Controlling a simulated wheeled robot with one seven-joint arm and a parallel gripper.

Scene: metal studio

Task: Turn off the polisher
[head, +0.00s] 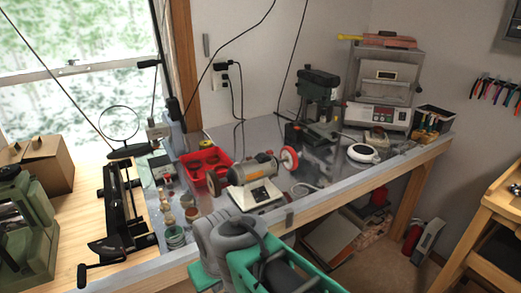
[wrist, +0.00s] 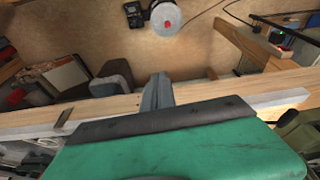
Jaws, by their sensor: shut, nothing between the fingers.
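The polisher (head: 252,172) stands on the metal-topped workbench (head: 330,182) in the head view. It has an orange and grey motor body, a brown wheel at its left end and a red-and-white wheel at its right end. Its white base (head: 268,204) has a dark switch panel on the front, too small to read. My grey and green arm is at the bottom centre, in front of the bench and below the polisher. My gripper (wrist: 155,122) shows in the wrist view as a green body with a dark front edge. It is shut and empty, away from the polisher, which I cannot make out there.
A red tray (head: 226,160) is close behind the polisher, and jars (head: 175,236) stand to its left. A drill press (head: 318,95) and a white round device (head: 363,153) are farther right. The bench's wooden front edge (head: 349,182) lies beside my arm.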

